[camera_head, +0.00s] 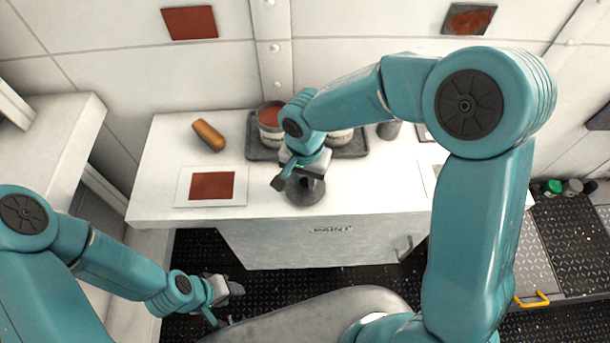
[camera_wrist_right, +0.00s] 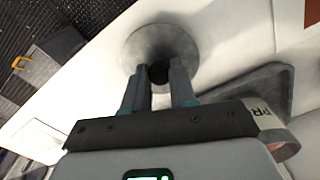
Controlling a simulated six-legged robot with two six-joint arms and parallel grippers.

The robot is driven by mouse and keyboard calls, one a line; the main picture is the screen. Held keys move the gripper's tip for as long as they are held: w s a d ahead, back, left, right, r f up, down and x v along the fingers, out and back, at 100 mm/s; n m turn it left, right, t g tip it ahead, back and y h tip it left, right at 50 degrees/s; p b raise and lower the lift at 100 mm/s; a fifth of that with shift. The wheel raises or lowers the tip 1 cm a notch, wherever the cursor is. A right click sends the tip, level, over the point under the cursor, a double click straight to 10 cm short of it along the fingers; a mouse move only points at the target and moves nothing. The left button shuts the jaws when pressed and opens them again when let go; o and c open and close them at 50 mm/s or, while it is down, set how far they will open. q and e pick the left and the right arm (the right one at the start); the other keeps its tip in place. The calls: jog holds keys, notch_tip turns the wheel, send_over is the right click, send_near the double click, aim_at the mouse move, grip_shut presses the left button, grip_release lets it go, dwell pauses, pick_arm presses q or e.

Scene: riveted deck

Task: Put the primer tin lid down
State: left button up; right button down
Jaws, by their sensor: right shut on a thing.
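The primer tin lid (camera_head: 306,192) is a dark grey disc with a black knob, over the front middle of the white counter. My right gripper (camera_head: 301,174) is shut on its knob from above. In the right wrist view the lid (camera_wrist_right: 160,48) shows beyond the fingertips (camera_wrist_right: 160,84), with the knob between them. I cannot tell whether the lid touches the counter. An open tin with red paint (camera_head: 270,116) stands behind, partly hidden by my right wrist. My left gripper (camera_head: 228,303) is open and empty, low in front of the counter.
A dark tray (camera_head: 258,150) holds the red tin and another pale tin (camera_head: 340,138). An orange-brown cylinder (camera_head: 208,134) and a red sample card (camera_head: 212,186) lie on the counter (camera_head: 158,150) at left. A dark cup (camera_head: 388,130) stands right of the tray.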

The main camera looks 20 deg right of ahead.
aim_at(305, 180)
jog(key=shift+f, duration=0.25)
jog(key=c, duration=0.9)
grip_release()
jog(key=shift+w, duration=0.2)
jog(key=shift+s+r, duration=0.1)
jog(key=shift+s, duration=0.05)
jog(key=shift+r, duration=0.45)
notch_tip(305, 180, up, 12)
jog(key=shift+f, duration=0.25)
jog(key=shift+f, duration=0.1)
